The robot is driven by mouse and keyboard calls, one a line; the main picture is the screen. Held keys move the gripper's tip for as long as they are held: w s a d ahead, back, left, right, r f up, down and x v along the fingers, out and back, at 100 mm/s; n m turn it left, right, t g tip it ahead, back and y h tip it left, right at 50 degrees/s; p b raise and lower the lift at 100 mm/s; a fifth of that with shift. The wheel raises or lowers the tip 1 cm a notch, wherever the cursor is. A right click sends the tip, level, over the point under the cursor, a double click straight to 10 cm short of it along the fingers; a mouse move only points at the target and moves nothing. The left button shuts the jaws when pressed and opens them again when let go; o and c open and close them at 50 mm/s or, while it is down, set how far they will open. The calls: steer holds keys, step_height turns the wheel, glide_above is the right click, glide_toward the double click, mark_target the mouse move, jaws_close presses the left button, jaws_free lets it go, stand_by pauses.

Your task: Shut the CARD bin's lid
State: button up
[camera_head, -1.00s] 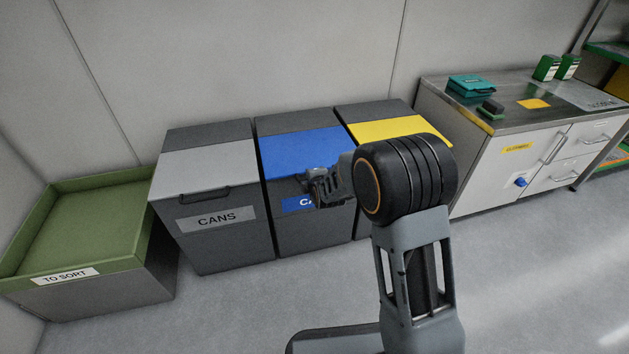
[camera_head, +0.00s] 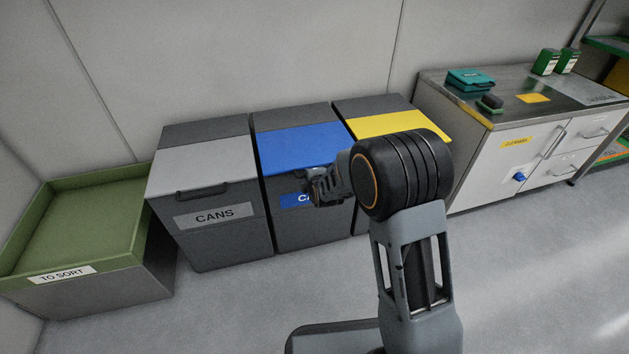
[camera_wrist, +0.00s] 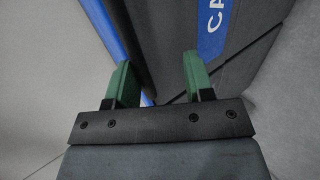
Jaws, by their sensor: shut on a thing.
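The CARD bin (camera_head: 315,226) is dark grey with a blue-topped lid (camera_head: 300,146), in the middle of a row of three. The lid lies down on the bin, about level with the neighbouring lids. I cannot tell whether a small gap is left. My gripper (camera_head: 312,183) is at the lid's front edge, shut on its handle, which the gripper hides. In the wrist view the green fingers (camera_wrist: 157,75) stand apart beside the blue lid edge (camera_wrist: 102,25). The partly covered blue label (camera_wrist: 214,28) shows on the bin's front.
The CANS bin (camera_head: 220,241) stands to the left, its lid down. A yellow-lidded bin (camera_head: 385,126) stands to the right, partly behind my arm. A green TO SORT box (camera_head: 120,288) is far left; a steel-topped cabinet (camera_head: 482,158) is right. Floor in front is clear.

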steer(key=p+v, duration=0.5)
steer(key=v, duration=0.8)
steer(key=shift+s+r, duration=0.15)
steer(key=shift+s, duration=0.2)
steer(key=s+d+r+m+g+p, duration=0.2)
steer(key=s+r+m+p, duration=0.4)
steer(key=r+p, duration=0.5)
steer(key=s+d+r+m+g+h+p, duration=0.1)
steer(key=s+d+r+m+g+p, duration=0.2)
steer(key=r+m+p, duration=0.4)
steer(key=s+d+r+m+g+p, duration=0.2)
steer(key=s+d+r+m+p, duration=0.2)
steer(key=r+p, duration=1.2)
steer(key=s+r+m, duration=0.2)
steer(key=s+r, duration=0.2)
steer(key=r, duration=0.6)
steer(key=shift+s+r+m+h, duration=0.3)
steer(key=shift+r+h, duration=0.1)
